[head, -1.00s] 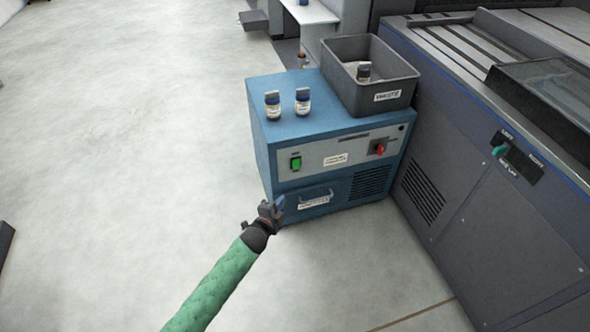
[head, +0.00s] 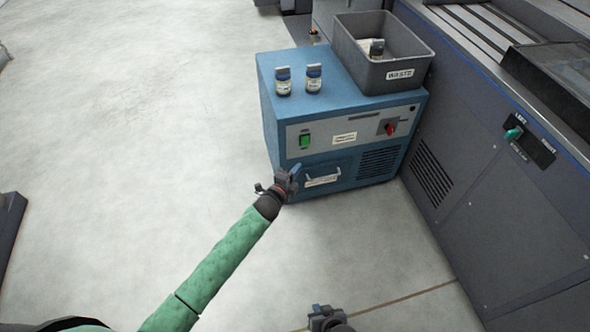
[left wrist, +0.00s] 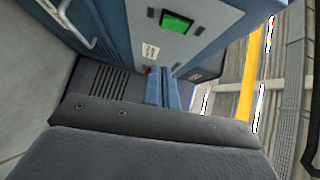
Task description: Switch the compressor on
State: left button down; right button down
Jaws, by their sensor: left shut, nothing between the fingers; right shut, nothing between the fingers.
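The compressor is a blue cabinet (head: 345,97) in the middle of the head view. Its grey front panel has a green rocker switch (head: 305,142) at the left and a red rotary knob (head: 390,128) at the right. The green switch also shows in the left wrist view (left wrist: 176,22). My left gripper (head: 294,172) is shut and empty, in front of the cabinet's left lower part, below the green switch. Its blue fingers (left wrist: 162,90) show together in the left wrist view. My right gripper (head: 322,310) is shut and empty, low at the bottom edge, away from the cabinet.
A large grey machine (head: 470,170) closes off the right.

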pick_arm(q)
send_near(309, 144)
jog(key=w+d, duration=0.2)
jog(key=d, duration=0.2)
jog(key=shift+w+a+f, duration=0.15)
jog(key=shift+w+a, duration=0.25)
jog(key=shift+w, duration=0.35)
jog(key=shift+w+a+f, duration=0.15)
jog(key=shift+w+a, duration=0.2)
jog(key=shift+w, duration=0.45)
